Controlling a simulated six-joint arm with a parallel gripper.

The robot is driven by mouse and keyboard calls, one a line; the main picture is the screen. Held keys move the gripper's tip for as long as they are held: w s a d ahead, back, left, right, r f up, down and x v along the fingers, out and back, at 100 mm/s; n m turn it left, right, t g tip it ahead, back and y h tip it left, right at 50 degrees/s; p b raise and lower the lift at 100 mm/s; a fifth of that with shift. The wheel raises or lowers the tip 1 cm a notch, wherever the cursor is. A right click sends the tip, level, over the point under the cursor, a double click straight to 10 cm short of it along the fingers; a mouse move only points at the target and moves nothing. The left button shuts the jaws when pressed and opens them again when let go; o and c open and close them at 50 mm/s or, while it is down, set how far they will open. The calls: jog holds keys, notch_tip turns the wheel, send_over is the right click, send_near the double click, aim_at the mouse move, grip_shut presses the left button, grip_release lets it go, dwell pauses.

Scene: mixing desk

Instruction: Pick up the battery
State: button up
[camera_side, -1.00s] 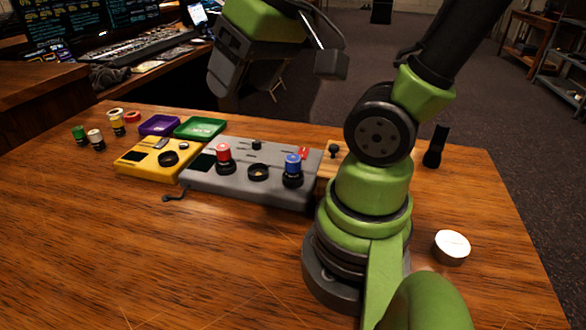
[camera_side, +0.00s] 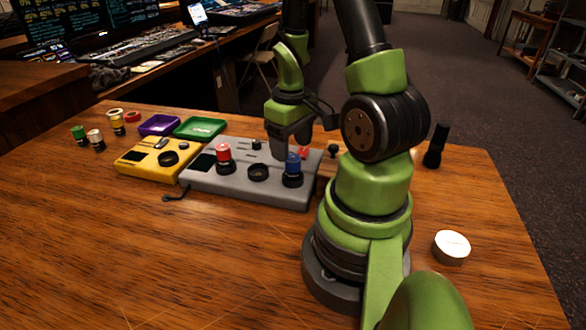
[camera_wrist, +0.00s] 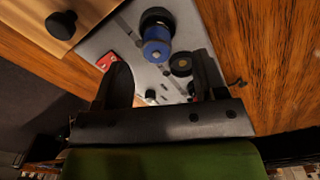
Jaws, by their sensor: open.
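No object is clearly marked as a battery; several small capped cylinders could be one. A blue cylinder (camera_side: 293,165) stands in a black holder on the grey panel (camera_side: 210,183). A red cylinder (camera_side: 223,153) stands farther left on it. My gripper (camera_side: 287,150) is open and empty, pointing down over the panel's right part, close to the blue cylinder and partly in front of its surroundings. In the wrist view the blue cylinder (camera_wrist: 157,45) appears beyond the two fingers of my gripper (camera_wrist: 162,80), roughly between them; contact is not visible.
Green (camera_side: 78,133), white (camera_side: 95,138) and yellow (camera_side: 117,125) cylinders stand left, near a yellow box (camera_side: 135,160) and purple (camera_side: 159,124) and green (camera_side: 198,127) trays. A black knob (camera_wrist: 61,25) is on a wooden block. A white disc (camera_side: 451,246) lies right. The front table is clear.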

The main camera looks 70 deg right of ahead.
aim_at(293, 157)
jog(key=shift+s+d+f, duration=0.1)
jog(key=shift+d+f, duration=0.05)
jog(key=shift+f, duration=2.7)
jog(key=c, duration=1.1)
